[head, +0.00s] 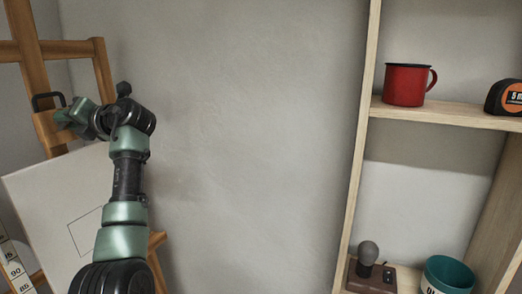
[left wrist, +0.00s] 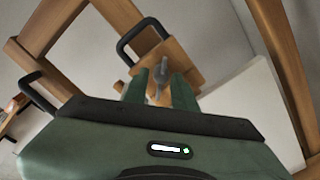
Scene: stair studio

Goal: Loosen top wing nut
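The wing nut (left wrist: 160,74) is a small grey piece on the wooden block of the easel (head: 102,68), seen in the left wrist view. My left gripper (head: 66,118), green, is at this block; in the left wrist view its two fingers (left wrist: 161,88) stand apart on either side of the wing nut. Narrow gaps seem to show between fingers and nut, so contact is not clear. In the head view the gripper hides the wing nut. A white canvas (head: 52,196) rests on the easel below. My right gripper is not in view.
On the right, a wooden shelf (head: 450,113) holds a red mug (head: 404,86) and a tape measure (head: 508,98); a teal pot (head: 447,276) stands lower. Bare wall lies between easel and shelf.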

